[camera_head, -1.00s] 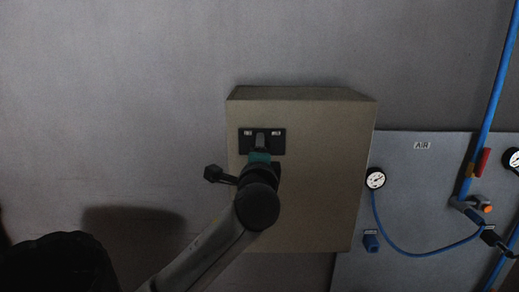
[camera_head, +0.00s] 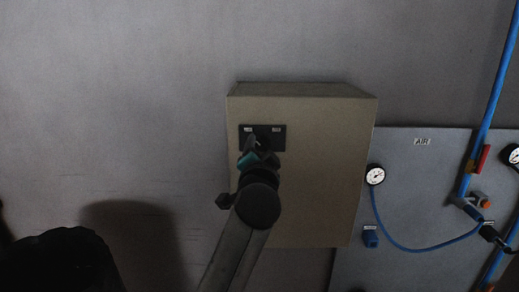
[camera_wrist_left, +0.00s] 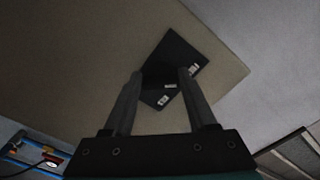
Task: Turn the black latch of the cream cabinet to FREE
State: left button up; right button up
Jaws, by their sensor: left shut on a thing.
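The cream cabinet (camera_head: 318,180) is on the wall in the head view. A black latch plate (camera_head: 280,146) sits at its upper left, with two small pale labels too small to read. My left gripper (camera_head: 252,146) is at the plate, tilted, its fingers leaning toward the left label. In the left wrist view the black plate (camera_wrist_left: 186,52) looks rotated. My left gripper (camera_wrist_left: 161,73) there has a finger on each side of the plate's middle and is shut on the black latch. The latch is dark and mostly hidden, so its exact angle is unclear. My right gripper is out of view.
Right of the cabinet is a grey panel (camera_head: 400,200) marked AIR, with a gauge (camera_head: 375,174), a blue hose (camera_head: 405,249) and a blue pipe (camera_head: 489,110). The wall left of the cabinet is clear.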

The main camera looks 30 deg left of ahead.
pick_arm(q)
jog(key=shift+n, duration=0.4)
jog(key=o, duration=1.4)
jog(key=shift+c, duration=0.2)
jog(key=shift+d, duration=0.1)
jog(key=p+v, duration=0.4)
jog(key=v, duration=1.1)
jog(key=shift+s, duration=0.1)
